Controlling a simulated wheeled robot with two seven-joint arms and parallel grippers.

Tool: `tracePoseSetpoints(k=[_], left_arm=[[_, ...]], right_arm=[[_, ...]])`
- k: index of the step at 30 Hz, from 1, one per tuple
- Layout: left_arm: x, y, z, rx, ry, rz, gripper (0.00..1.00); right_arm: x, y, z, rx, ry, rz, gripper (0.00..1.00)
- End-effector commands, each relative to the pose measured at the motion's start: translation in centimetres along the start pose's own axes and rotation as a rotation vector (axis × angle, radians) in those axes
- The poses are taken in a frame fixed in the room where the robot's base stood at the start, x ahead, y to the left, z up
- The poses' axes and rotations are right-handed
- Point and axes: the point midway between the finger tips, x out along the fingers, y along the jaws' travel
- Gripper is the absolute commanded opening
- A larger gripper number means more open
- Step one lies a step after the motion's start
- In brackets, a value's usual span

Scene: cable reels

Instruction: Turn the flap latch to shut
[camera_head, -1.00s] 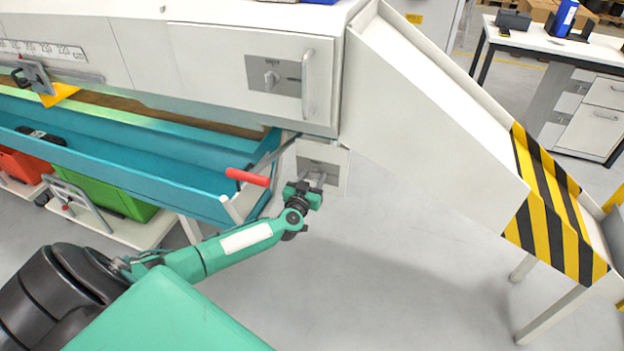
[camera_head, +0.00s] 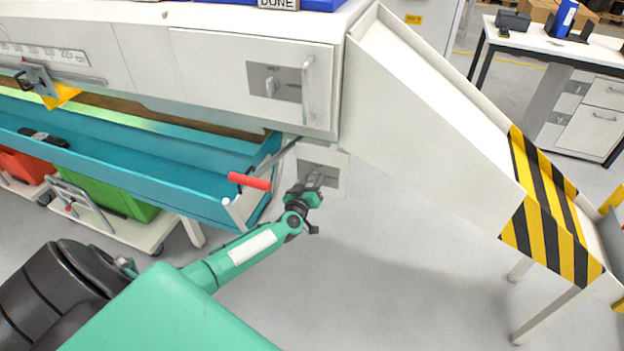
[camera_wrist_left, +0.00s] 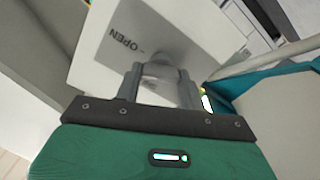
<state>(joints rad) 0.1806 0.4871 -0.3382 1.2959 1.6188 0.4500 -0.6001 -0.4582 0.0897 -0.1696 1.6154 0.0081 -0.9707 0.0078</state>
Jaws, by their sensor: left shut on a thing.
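The flap (camera_head: 339,166) is a small white panel under the corner of the white machine housing, with a grey latch plate on it. In the left wrist view the plate (camera_wrist_left: 112,35) carries the word OPEN and a small mark. My left gripper (camera_head: 315,180) is at this plate, shut on the latch knob (camera_wrist_left: 158,70). The knob is a light grey piece between the two fingers, and the fingers partly hide it. The gripper is tilted in the head view. Any other lettering on the plate is hidden or too blurred to read. My right gripper is not in view.
A red-handled lever (camera_head: 249,181) sits just left of my left gripper, by the teal trough (camera_head: 190,175). Above is a closed door (camera_head: 215,75) with its own latch and handle. A white chute (camera_head: 430,130) slopes down to the right. Floor below the gripper is clear.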

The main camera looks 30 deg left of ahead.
Motion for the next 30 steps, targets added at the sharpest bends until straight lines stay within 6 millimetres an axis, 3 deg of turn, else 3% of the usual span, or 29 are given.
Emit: tracePoseSetpoints(k=[14,30], left_arm=[[-0.1,-0.3,0.3,-0.454,-0.001,-0.002,0.17],[-0.1,-0.5,0.5,-0.931,0.0,-0.001,0.17]], right_arm=[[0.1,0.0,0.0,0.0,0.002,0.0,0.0],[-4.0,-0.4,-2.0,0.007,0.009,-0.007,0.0]])
